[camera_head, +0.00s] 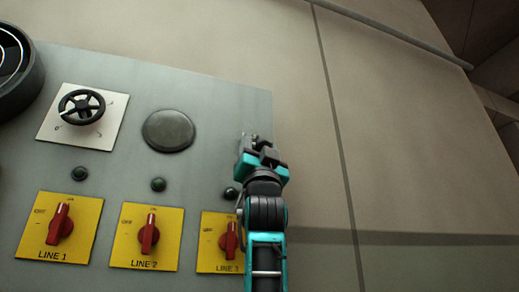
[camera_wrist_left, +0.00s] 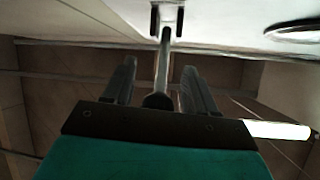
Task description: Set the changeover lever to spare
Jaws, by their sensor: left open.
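The changeover lever shows in the left wrist view as a thin metal rod (camera_wrist_left: 163,55) with a dark knob at its near end, fixed to a small bracket (camera_wrist_left: 167,17) on the pale panel. My left gripper (camera_wrist_left: 158,75) is open, with one finger on each side of the rod and a visible gap to each. In the head view my left gripper (camera_head: 259,150) is at the panel's right edge, above the LINE 3 switch, and hides most of the lever. The lever's position markings are not visible. My right gripper is not in view.
The grey panel (camera_head: 215,110) carries a black handwheel (camera_head: 82,106), a dark round disc (camera_head: 168,131), small green lamps and red rotary switches on yellow plates, LINE 1 (camera_head: 60,225), LINE 2 (camera_head: 148,236) and LINE 3 (camera_head: 231,240). Bare wall (camera_head: 420,150) lies to the right.

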